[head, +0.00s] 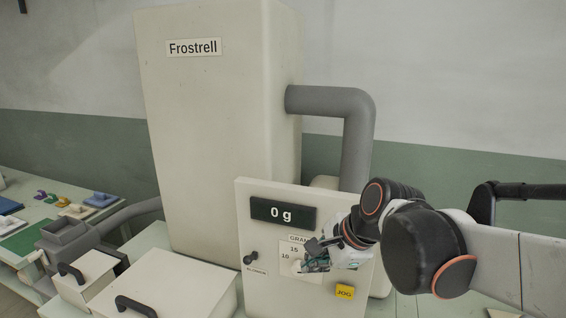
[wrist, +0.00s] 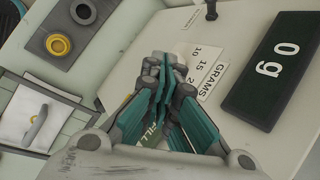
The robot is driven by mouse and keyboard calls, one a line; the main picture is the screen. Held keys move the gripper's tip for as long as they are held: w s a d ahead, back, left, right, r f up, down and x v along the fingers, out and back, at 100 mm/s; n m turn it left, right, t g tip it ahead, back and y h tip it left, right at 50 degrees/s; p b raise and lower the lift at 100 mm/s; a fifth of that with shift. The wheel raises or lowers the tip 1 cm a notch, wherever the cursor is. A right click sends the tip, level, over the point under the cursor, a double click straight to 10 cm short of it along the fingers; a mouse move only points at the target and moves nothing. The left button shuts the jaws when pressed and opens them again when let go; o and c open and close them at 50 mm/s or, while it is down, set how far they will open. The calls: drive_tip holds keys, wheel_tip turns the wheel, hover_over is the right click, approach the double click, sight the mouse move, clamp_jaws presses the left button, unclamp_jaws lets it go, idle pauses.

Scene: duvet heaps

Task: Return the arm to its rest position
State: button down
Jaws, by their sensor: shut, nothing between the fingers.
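My gripper (head: 316,262) is in front of the control panel (head: 257,272) of a tall cream machine in the head view. In the wrist view my gripper (wrist: 168,72) has its teal-sided fingers together, with nothing between them. Its fingertips lie over the grams scale (wrist: 207,66), hiding part of it; whether they touch the panel I cannot tell. My arm comes in from the right of the head view, bent and reaching left.
The tall machine (head: 205,130) is labelled Frostrell. Its display (head: 283,214) reads 0 g, above a yellow JOG label (head: 345,292). A grey pipe (head: 357,140) runs behind my arm. Lidded cream boxes (head: 175,285) stand at lower left, beside a table with small coloured items.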

drive_tip(key=s+d+f+n+t+h+b, duration=0.1)
drive_tip(key=s+d+f+n+h, duration=0.1)
drive_tip(key=s+d+n, duration=0.4)
drive_tip(key=s+d+f+n+t+h+b, duration=0.1)
drive_tip(key=s+d+f+n+h, duration=0.1)
drive_tip(key=s+d+n, duration=0.5)
drive_tip(key=shift+s+f+n+h, duration=0.3)
drive_tip(key=shift+s+f+n, duration=0.25)
drive_tip(key=shift+n, duration=0.55)
